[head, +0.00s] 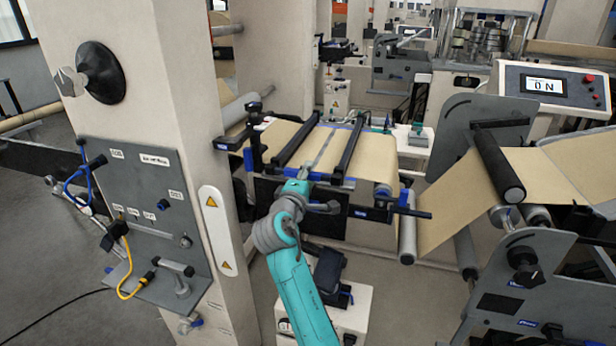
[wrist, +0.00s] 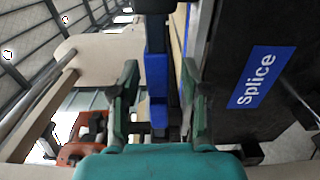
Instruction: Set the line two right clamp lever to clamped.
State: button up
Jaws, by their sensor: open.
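My gripper (head: 322,206) is at the near edge of the splice table (head: 374,158) in the head view. In the wrist view my gripper (wrist: 158,105) is open, with a green finger on each side of a blue-and-black lever (wrist: 156,72). The lever stands between the fingers with its blue part near the fingertips; I cannot tell if either finger touches it. Two dark clamp bars, a left one (head: 297,145) and a right one (head: 350,149), lie across the kraft web on the table. My gripper and wrist partly hide the table's near edge, so the lever's set position is unclear.
A dark panel with a blue "Splice" label (wrist: 252,77) stands close on the right in the wrist view. A blue-ended black rod (head: 406,198) juts out right of the table. A pillar with a tool panel (head: 140,195) stands on the left.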

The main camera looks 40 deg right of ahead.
jog(key=shift+a, duration=0.1)
jog(key=v, duration=1.2)
jog(key=s+a+f+n+t+y, duration=0.15)
jog(key=s+a+f+y, duration=0.3)
jog(key=s+f, duration=0.65)
jog(key=s+a+f+t+y, duration=0.2)
jog(key=s+a+f+y, duration=0.35)
jog(key=f, duration=0.85)
jog(key=s+a+f+m+y, duration=0.2)
jog(key=s+m+y, duration=0.2)
jog(key=s, duration=1.4)
jog(key=s+a+r+m, duration=0.1)
jog(key=s+r+m, duration=0.4)
jog(key=s, duration=0.8)
jog(key=shift+r, duration=0.6)
